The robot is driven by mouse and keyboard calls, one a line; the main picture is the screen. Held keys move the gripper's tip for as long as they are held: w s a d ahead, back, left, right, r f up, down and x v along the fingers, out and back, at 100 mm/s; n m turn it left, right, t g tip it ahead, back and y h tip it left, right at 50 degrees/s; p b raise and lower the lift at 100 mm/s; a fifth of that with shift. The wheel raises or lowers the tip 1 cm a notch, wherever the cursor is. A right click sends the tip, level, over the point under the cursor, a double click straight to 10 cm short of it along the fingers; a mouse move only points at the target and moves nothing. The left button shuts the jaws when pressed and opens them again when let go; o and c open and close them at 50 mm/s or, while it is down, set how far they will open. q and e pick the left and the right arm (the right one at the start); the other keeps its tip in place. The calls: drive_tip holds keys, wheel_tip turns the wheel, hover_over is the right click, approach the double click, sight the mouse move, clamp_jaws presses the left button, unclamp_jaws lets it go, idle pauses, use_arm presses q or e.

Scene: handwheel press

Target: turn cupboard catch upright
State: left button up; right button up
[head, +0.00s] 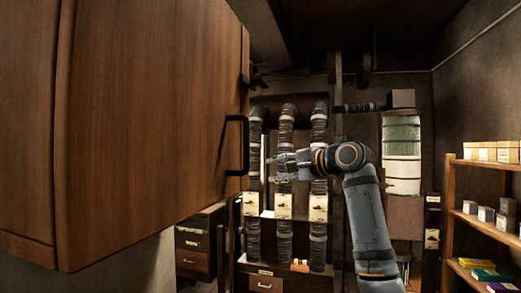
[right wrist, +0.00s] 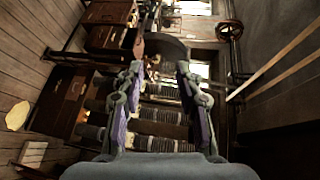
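The brown wooden cupboard (head: 150,110) fills the left of the head view, with its doors shut. A black bar handle (head: 246,145) stands upright at its right edge. A small dark fitting (head: 245,80) sits above the handle; I cannot tell if it is the catch or how it is turned. My right gripper (head: 273,170) is just right of the handle in the picture, pointing left, open and empty. In the right wrist view its two fingers (right wrist: 160,70) stand apart, with a dark curved shape beyond them that I cannot identify. My left gripper is not in view.
Several ribbed pipes (head: 285,145) with pale boxes stand behind my right gripper. Drawer cabinets (head: 265,284) stand below. A wooden shelf (head: 452,215) with small boxes is at the right wall.

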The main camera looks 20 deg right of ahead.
drive_tip(key=y+p, duration=0.2)
approach(265, 81)
drive_tip(key=w+f, duration=0.6)
drive_tip(key=w, duration=0.1)
drive_tip(key=s+r+n, duration=0.1)
drive_tip(key=s+r, duration=0.4)
drive_tip(key=s, duration=0.2)
drive_tip(key=shift+t+y, duration=0.4)
drive_tip(key=p+x, duration=0.5)
drive_tip(key=x, duration=0.5)
drive_tip(key=shift+w+a+r+p, duration=0.1)
drive_tip(key=shift+a+r+p, duration=0.05)
drive_tip(key=shift+p, duration=0.25)
drive_tip(key=shift+w+a, duration=0.15)
drive_tip(key=shift+w, duration=0.3)
drive_tip(key=shift+s, duration=0.1)
drive_tip(key=shift+c, duration=0.7)
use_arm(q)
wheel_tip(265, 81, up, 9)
use_arm(e)
clamp_jaws()
